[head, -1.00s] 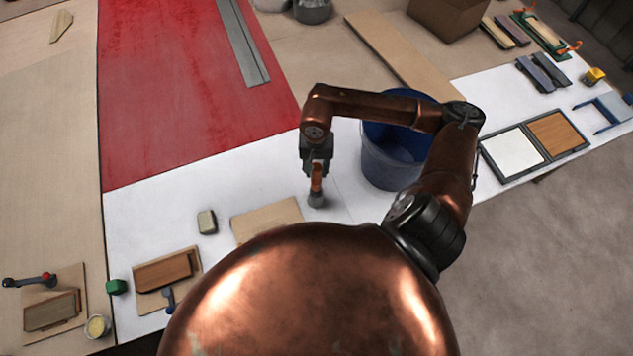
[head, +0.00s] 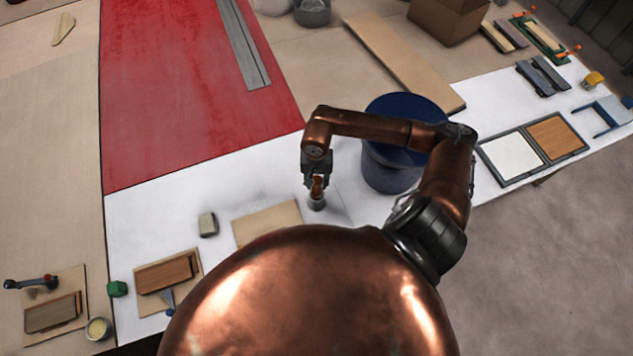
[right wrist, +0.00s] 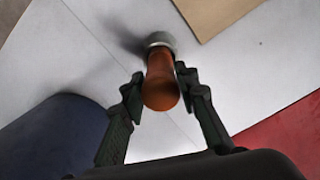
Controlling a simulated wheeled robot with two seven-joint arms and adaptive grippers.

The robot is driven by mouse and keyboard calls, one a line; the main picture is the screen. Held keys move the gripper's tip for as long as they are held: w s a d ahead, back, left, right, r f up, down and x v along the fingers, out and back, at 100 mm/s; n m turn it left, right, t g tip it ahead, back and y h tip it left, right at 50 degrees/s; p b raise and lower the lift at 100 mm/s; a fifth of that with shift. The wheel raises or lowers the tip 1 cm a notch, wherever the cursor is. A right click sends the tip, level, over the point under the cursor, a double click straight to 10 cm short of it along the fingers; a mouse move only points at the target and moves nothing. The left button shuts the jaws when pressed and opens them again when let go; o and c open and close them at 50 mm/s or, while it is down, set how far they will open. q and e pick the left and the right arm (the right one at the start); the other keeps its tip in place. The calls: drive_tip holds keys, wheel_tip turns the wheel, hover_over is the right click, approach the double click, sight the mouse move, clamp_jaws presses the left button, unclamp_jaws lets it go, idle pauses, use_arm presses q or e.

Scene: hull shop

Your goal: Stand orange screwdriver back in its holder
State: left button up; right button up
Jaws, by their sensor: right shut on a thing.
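The orange screwdriver (head: 317,188) stands roughly upright between the fingers of my right gripper (head: 316,181). In the right wrist view, the right gripper (right wrist: 162,92) is shut on the handle of the screwdriver (right wrist: 162,88), with a finger on each side. The small grey round holder (head: 317,204) stands on the white table strip directly under the screwdriver; it also shows in the right wrist view (right wrist: 159,38). The handle hides the shaft and most of the holder's opening, so how deep the screwdriver sits cannot be told. My left gripper is not in view.
A blue bucket (head: 385,175) stands close to the right of the gripper. A red panel (head: 190,95) is behind. White table (head: 240,185) is bare around the holder.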

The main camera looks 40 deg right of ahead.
drive_tip(key=shift+f+b, duration=0.3)
drive_tip(key=shift+b, duration=0.05)
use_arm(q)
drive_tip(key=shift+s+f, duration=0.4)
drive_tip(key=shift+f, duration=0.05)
use_arm(e)
drive_tip(key=o, duration=1.1)
drive_tip(key=shift+o, duration=0.2)
drive_tip(key=shift+r+p, duration=0.2)
drive_tip(key=shift+p, duration=0.1)
drive_tip(key=shift+w+r+p, duration=0.1)
drive_tip(key=shift+r+p, duration=0.25)
drive_tip(key=shift+r, duration=0.5)
use_arm(q)
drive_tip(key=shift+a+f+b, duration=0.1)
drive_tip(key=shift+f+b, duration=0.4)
drive_tip(key=shift+b, duration=0.6)
use_arm(e)
wheel_tip(320, 180, up, 11)
